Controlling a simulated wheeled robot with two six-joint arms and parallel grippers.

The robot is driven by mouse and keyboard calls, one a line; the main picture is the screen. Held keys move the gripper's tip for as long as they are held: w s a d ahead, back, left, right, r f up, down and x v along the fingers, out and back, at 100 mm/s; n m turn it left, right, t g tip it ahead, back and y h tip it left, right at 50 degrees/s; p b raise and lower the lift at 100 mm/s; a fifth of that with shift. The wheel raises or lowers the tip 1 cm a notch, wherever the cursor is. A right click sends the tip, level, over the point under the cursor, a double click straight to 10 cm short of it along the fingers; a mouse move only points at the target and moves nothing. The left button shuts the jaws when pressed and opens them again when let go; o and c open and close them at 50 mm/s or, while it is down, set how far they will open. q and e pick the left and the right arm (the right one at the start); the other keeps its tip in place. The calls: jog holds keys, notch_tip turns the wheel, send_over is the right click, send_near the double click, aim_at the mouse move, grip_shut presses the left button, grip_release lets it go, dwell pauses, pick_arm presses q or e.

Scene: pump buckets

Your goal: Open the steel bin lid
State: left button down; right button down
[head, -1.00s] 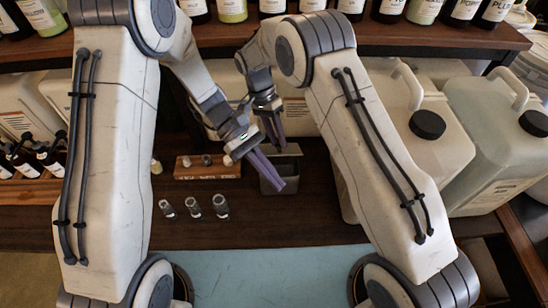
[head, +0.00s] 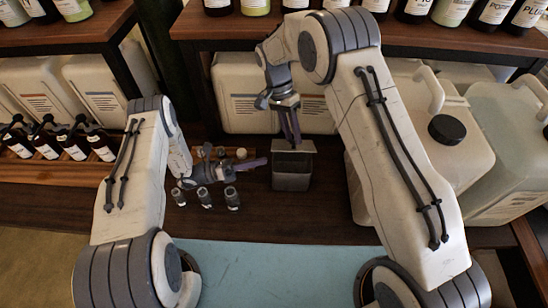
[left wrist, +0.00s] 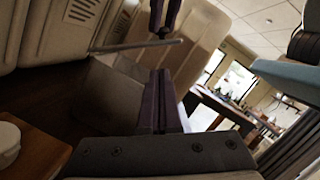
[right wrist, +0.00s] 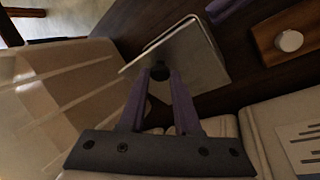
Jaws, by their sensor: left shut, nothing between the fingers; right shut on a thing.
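The small grey steel bin (head: 292,182) stands on the dark wooden shelf, with a dark gap showing under its lid. The flat grey lid (head: 294,147) is raised above the bin's top. In the left wrist view the lid (left wrist: 125,47) shows edge-on, apart from the bin wall (left wrist: 108,95). My right gripper (head: 292,140) reaches down from above, shut on the lid's dark knob (right wrist: 160,72). My left gripper (head: 262,162) is shut and empty, low beside the bin's left side, its fingers pointing at it.
Several small glass jars (head: 231,197) and a wooden block with caps (right wrist: 290,41) are left of the bin. Large white jugs (head: 420,135) stand to the right and a pale container (head: 245,108) behind. The upper shelf (head: 220,22) holds several bottles. A blue mat (head: 270,270) in front is clear.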

aim_at(288, 151)
pick_arm(q)
jog(key=x, duration=0.9)
jog(key=shift+d, duration=0.15)
jog(key=shift+w+r+n, duration=0.4)
jog(key=shift+r, duration=0.3)
pick_arm(e)
jog(key=c, duration=0.6)
grip_release()
jog(key=shift+f, duration=0.1)
pick_arm(q)
jog(key=shift+f, duration=0.1)
